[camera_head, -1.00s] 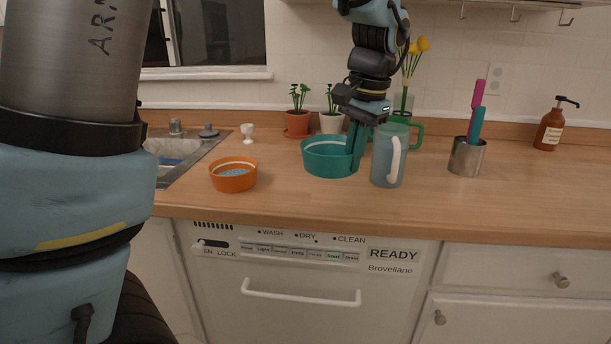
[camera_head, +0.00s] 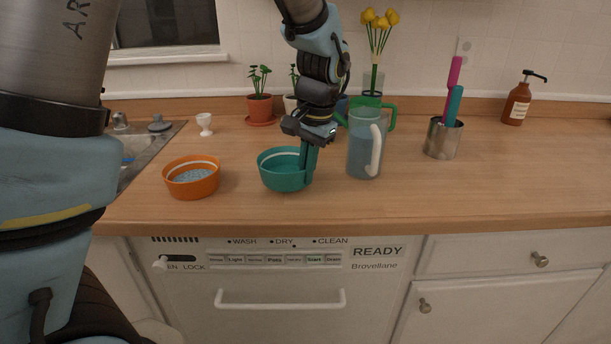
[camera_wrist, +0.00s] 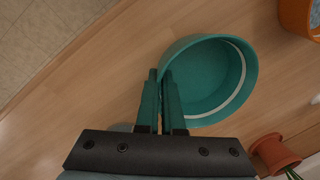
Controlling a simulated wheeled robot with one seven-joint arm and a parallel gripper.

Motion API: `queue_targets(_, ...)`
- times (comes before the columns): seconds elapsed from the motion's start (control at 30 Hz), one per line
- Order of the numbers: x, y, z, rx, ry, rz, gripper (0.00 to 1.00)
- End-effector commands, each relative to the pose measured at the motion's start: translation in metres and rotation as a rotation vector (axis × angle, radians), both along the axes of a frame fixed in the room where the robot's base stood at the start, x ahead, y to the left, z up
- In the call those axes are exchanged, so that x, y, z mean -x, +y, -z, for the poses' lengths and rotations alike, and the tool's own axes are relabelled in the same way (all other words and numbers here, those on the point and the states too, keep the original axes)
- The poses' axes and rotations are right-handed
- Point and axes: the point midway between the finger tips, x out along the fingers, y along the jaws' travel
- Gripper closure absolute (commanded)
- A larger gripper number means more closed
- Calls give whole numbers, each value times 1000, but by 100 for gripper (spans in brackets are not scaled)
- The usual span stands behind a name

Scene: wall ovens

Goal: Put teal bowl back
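The teal bowl (camera_head: 281,178) is upright at the counter's middle, between the orange bowl and the blue pitcher. In the wrist view the teal bowl (camera_wrist: 205,72) appears empty, with a white band inside. My gripper (camera_head: 307,180) points down at the bowl's right side. In the wrist view my gripper (camera_wrist: 160,76) has its two fingers close together at the rim, one outside and one inside, pinching the wall. Whether the bowl's base touches the counter is hard to tell.
The orange bowl (camera_head: 192,185) stands left. Potted plants (camera_head: 260,108) stand behind, and a utensil cup (camera_head: 443,140) to the right. The counter's front right is clear.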

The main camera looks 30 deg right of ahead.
Motion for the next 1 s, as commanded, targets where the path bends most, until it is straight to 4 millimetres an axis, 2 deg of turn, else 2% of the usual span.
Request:
queue_targets(0.13,0,0,15,-2,1,1,100)
queue_targets(0.53,0,0,21,1,0,0,100)
queue_targets(0.6,0,0,20,0,0,0,88)
queue_targets(0.8,0,0,20,0,0,0,66)
queue_targets(1.0,0,0,20,0,0,0,66)
